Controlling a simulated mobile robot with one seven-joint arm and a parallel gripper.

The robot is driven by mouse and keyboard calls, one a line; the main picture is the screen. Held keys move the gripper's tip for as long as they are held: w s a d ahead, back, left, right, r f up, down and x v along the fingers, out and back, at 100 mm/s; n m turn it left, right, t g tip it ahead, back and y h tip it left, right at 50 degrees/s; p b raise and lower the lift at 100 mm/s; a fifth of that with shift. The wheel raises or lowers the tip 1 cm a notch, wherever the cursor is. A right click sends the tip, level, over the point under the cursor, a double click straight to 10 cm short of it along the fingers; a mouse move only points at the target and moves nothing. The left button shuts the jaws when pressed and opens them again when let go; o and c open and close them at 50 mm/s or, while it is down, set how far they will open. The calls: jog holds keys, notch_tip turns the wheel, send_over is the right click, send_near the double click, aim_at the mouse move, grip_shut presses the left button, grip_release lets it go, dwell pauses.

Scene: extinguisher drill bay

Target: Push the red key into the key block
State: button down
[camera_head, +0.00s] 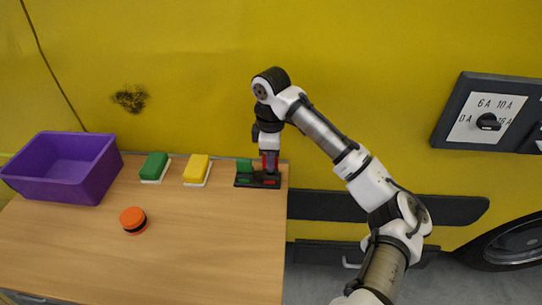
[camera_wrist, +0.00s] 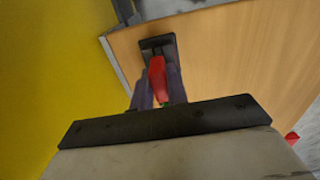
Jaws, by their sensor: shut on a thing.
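The red key (camera_wrist: 157,78) is held between the two fingers of my gripper (camera_wrist: 157,88) in the wrist view. In the head view my gripper (camera_head: 269,164) points down over the right part of the black key block (camera_head: 245,184), and only a little of the red key shows there. The key block sits at the back right corner of the table, with a green piece (camera_head: 244,165) standing in its left part. Its front has a green mark and a red mark. The block (camera_wrist: 158,43) also shows beyond the key in the wrist view. I cannot tell how deep the key sits.
A purple bin (camera_head: 60,185), a green and white block (camera_head: 154,167), a yellow and white block (camera_head: 196,170) and an orange and black round piece (camera_head: 133,220) are on the wooden table (camera_head: 200,250). A yellow wall stands close behind. The table's front middle is clear.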

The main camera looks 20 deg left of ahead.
jog(key=shift+f+b, duration=0.4)
jog(key=shift+f, duration=0.6)
jog(key=c, duration=1.3)
grip_release()
notch_tip(320, 180, up, 14)
jog(key=shift+s+f, duration=0.1)
